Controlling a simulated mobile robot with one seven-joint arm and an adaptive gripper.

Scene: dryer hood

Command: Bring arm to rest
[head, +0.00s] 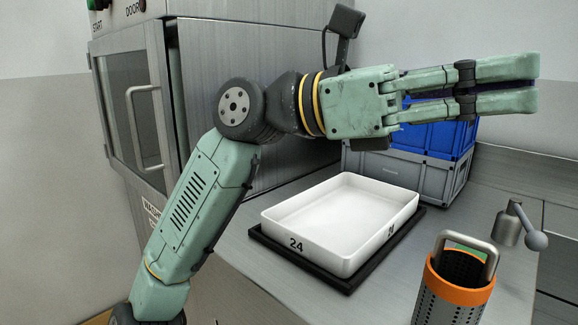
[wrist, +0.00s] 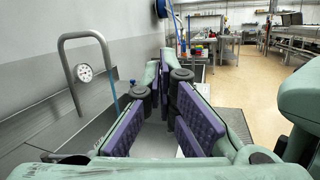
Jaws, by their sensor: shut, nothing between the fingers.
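My arm reaches up from the lower left in the head view, and its end stretches to the right above the bench. My gripper (head: 537,84) is shut and empty, its two green fingers lying together. In the wrist view the purple finger pads of my gripper (wrist: 170,60) converge at the far end with nothing between them. My gripper hangs in the air above and behind the white tray, in front of the blue crate, and touches neither as far as I can see.
A white tray (head: 290,218) marked 24 sits on a black base on the bench. A perforated basket with an orange rim (head: 460,293) stands at the lower right. Blue (head: 437,140) and grey crates (head: 403,178) stack behind. A metal cabinet with a handled door (head: 118,120) stands at left.

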